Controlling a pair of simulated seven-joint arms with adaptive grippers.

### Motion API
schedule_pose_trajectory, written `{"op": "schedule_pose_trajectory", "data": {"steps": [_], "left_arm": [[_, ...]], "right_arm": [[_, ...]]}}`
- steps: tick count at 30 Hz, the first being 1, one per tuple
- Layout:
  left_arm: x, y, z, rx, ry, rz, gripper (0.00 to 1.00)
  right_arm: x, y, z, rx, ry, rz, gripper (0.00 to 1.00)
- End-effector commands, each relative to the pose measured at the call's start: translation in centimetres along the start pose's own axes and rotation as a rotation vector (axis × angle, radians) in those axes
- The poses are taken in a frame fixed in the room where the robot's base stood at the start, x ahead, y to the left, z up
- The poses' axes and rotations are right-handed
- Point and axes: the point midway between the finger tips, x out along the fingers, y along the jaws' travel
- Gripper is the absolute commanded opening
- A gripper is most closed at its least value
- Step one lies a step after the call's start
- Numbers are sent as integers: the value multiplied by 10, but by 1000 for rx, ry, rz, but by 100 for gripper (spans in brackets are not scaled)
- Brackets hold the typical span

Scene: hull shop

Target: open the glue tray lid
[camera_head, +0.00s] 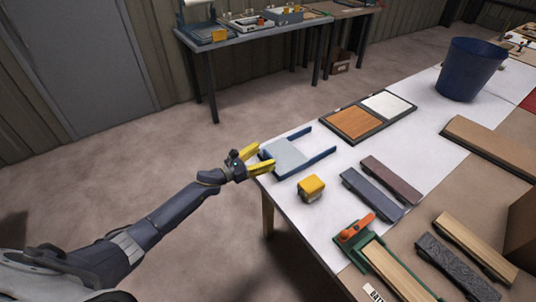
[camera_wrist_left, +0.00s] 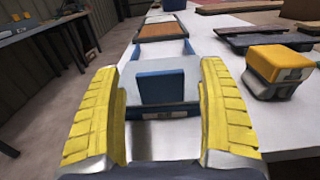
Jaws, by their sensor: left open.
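The glue tray (camera_head: 318,158) is a blue frame at the left corner of the table, with a light grey-blue lid (camera_head: 284,155) lying over its near part. In the left wrist view the lid (camera_wrist_left: 172,70) lies straight ahead, and a dark blue upright block (camera_wrist_left: 161,88) stands on its near side. My left gripper (camera_head: 261,160) has yellow fingers and is at the table's edge beside the tray. It also shows in the left wrist view (camera_wrist_left: 160,112), with its fingers spread wide on either side of the blue block and nothing gripped. My right gripper is out of view.
A yellow and grey block (camera_head: 311,188) stands close to the right of the tray. A board with orange and white panels (camera_head: 366,119) lies behind it. Dark bars (camera_head: 372,192), a green clamp-like fixture (camera_head: 357,240) and a blue bucket (camera_head: 468,70) are farther right.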

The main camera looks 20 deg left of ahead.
Motion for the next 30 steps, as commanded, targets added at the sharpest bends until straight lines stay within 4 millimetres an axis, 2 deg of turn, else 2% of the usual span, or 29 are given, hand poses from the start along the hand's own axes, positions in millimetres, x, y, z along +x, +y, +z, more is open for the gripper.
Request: {"op": "schedule_pose_trajectory", "data": {"steps": [7, 19, 20, 30], "left_arm": [[18, 0, 0, 0, 0, 1, 76], [20, 0, 0, 0, 0, 1, 76], [20, 0, 0, 0, 0, 1, 75], [20, 0, 0, 0, 0, 1, 35]], "right_arm": [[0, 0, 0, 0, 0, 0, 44], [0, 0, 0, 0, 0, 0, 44], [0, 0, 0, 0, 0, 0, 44], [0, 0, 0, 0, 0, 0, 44]]}}
